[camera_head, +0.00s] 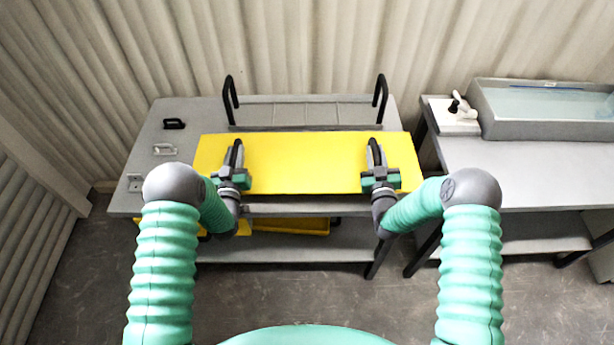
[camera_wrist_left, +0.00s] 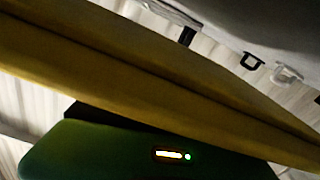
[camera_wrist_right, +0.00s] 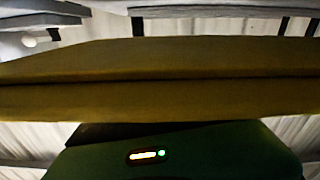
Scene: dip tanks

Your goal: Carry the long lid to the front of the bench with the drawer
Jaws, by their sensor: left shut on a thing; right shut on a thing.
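The long lid (camera_head: 300,165) is a flat yellow board lying crosswise over the grey bench (camera_head: 150,180) in the head view. My left gripper (camera_head: 235,160) is shut on the lid near its left end. My right gripper (camera_head: 378,160) is shut on it near its right end. A black loop shows at each grip; I cannot tell if it is a handle or finger. The lid also fills the middle of the left wrist view (camera_wrist_left: 130,70) and right wrist view (camera_wrist_right: 160,95). It looks level. A yellow drawer (camera_head: 290,226) shows below the bench top, partly hidden.
Two black hooked bars (camera_head: 231,100) (camera_head: 381,100) stand behind the lid. A black handle (camera_head: 174,123) and a pale handle (camera_head: 165,149) are on the bench's left part. A second bench at right bears a water-filled tank (camera_head: 490,125). Floor before the benches is clear.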

